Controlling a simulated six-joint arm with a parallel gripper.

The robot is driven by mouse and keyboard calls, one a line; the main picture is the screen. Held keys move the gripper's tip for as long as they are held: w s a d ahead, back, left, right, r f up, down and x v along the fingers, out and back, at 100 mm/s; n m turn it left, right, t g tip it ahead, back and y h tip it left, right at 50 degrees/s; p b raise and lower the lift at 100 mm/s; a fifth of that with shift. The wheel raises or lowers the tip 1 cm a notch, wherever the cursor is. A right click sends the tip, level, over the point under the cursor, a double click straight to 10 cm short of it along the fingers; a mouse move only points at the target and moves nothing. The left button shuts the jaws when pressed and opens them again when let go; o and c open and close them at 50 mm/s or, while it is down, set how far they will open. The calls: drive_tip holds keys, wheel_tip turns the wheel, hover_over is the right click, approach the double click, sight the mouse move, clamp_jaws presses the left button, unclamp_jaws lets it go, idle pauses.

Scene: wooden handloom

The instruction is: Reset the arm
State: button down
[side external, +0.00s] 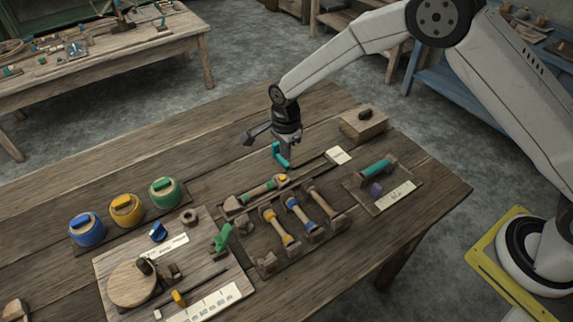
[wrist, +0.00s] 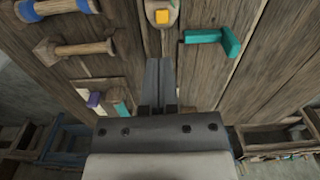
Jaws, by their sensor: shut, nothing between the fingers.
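My gripper (side external: 285,143) is above the loom table (side external: 420,205), near the back middle of the worktop. In the wrist view its two fingers (wrist: 158,65) are together, with nothing between them. A teal L-shaped piece (side external: 280,154) appears just below the gripper in the side view. In the wrist view the teal piece (wrist: 215,40) is to the right of the fingers, apart from them. A yellow button-like part (wrist: 162,16) is just beyond the fingertips.
A rack of spools with yellow and blue bands (side external: 290,226) is in front of my gripper. A wooden block (side external: 363,125) and a teal roller (side external: 376,169) are to its right. Blue, yellow and green knobs (side external: 125,209) stand at left. Another workbench (side external: 100,65) is behind.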

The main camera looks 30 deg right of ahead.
drive_tip(key=s+d+r+n+t, duration=0.1)
drive_tip(key=s+d+r+n, duration=0.7)
drive_tip(key=s+d+r, duration=0.1)
drive_tip(key=s+d+r+n, duration=0.1)
drive_tip(key=s+n, duration=0.2)
drive_tip(key=s, duration=0.1)
drive_tip(key=s+d+r+n+t, duration=0.1)
drive_tip(key=s+d+n, duration=0.1)
drive_tip(key=s, duration=0.3)
drive_tip(key=s+d+r+n, duration=0.1)
drive_tip(key=s+d+n, duration=0.1)
drive_tip(key=s+n, duration=0.2)
drive_tip(key=shift+s+d, duration=0.25)
drive_tip(key=shift+s, duration=0.2)
